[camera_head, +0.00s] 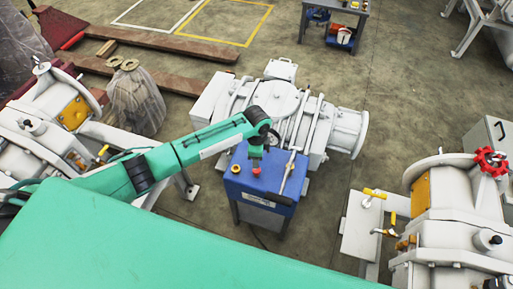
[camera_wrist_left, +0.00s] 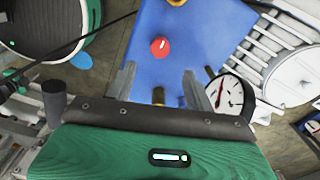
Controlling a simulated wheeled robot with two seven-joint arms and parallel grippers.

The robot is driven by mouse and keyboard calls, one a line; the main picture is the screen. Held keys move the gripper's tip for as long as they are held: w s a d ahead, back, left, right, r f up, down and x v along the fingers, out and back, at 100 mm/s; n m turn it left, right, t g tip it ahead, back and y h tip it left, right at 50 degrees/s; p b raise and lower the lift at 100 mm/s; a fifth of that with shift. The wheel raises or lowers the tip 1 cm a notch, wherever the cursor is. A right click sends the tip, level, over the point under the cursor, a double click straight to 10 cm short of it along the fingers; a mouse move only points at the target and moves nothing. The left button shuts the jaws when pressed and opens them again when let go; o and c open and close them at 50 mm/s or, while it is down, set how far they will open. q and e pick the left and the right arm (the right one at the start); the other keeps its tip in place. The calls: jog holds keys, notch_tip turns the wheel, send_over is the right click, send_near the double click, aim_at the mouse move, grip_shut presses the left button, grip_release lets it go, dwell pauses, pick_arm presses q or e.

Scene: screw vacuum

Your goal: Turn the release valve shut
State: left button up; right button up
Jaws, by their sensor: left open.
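The blue box (camera_head: 262,190) stands in front of the white pump, with a red knob (camera_head: 256,171) and a yellow-black knob (camera_head: 235,168) on its top. My left gripper (camera_wrist_left: 158,74) is over this box, its two fingers apart. A small brass-coloured fitting (camera_wrist_left: 158,95) shows between the fingers, nearer their base; I cannot tell whether it is the release valve or whether the fingers touch it. The red knob (camera_wrist_left: 160,47) is just beyond the fingertips. In the head view, my left wrist hides part of the box top and the fingers are not clear. My right gripper is out of view.
A round white-faced gauge (camera_wrist_left: 229,97) is close to the right finger. The white pump (camera_head: 285,100) stands directly behind the box. Another machine at right has a red handwheel (camera_head: 491,161) and a yellow handle (camera_head: 374,193). Open floor lies right of the box.

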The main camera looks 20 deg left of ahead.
pick_arm(q)
notch_tip(320, 180, up, 5)
dwell(0.7)
